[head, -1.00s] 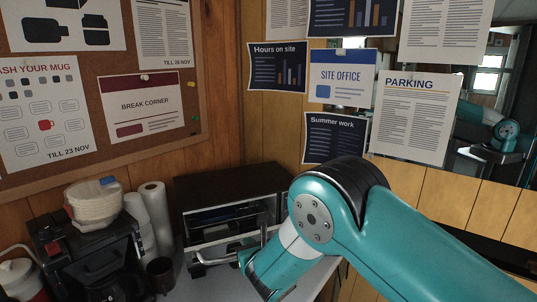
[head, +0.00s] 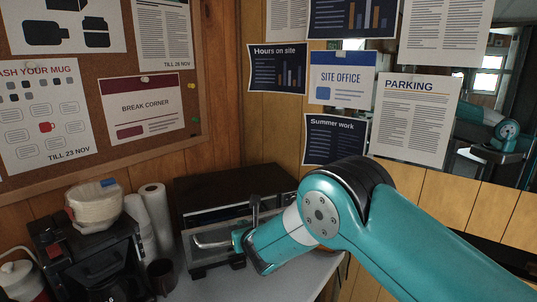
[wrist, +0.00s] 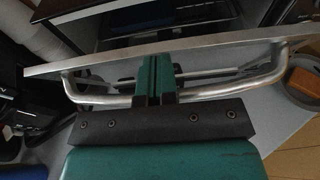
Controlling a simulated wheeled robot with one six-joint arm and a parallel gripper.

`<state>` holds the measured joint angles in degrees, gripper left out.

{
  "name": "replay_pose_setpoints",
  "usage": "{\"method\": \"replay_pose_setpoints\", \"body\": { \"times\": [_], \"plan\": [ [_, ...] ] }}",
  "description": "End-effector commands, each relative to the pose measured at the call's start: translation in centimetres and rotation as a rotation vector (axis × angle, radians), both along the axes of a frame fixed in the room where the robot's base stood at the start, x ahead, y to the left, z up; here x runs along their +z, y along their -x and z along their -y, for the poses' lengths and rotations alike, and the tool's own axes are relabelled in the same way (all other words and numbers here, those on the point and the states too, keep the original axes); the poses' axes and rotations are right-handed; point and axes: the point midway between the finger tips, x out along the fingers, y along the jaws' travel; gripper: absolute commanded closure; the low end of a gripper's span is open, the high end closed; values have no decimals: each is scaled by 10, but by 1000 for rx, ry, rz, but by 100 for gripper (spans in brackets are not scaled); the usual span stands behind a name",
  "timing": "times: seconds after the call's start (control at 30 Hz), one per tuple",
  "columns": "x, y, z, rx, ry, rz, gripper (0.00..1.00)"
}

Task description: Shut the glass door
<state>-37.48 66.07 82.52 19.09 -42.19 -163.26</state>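The glass door (head: 210,228) is on the front of a dark countertop oven (head: 225,188), with a curved metal bar handle (head: 208,245). It looks tilted up, and a gap to the dark oven inside shows beyond its edge. In the wrist view the door's pale edge (wrist: 110,57) crosses the picture and the bar handle (wrist: 105,99) runs in front of it. My gripper (wrist: 157,62) has its two teal fingers close together, lying across the bar, with nothing seen between them. In the head view my arm hides the right part of the door.
A coffee maker (head: 95,262) with a stack of paper filters (head: 95,205) stands left of the oven. Paper rolls (head: 157,215) and a dark mug (head: 161,275) are between them. The counter (head: 215,285) is bare in front of the oven. Walls are close behind.

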Motion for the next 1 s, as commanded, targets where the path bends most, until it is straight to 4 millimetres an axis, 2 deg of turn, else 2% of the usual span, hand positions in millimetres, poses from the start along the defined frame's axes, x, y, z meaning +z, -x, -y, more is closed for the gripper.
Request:
{"method": "replay_pose_setpoints", "body": {
  "times": [0.2,0.47,0.73,1.0],
  "plan": [
    [5,-13,-6,0,-2,1,100],
    [7,-18,-8,0,0,1,100],
    [9,-32,-14,0,0,1,100],
    [10,-34,-14,0,2,-3,100]
  ]
}}
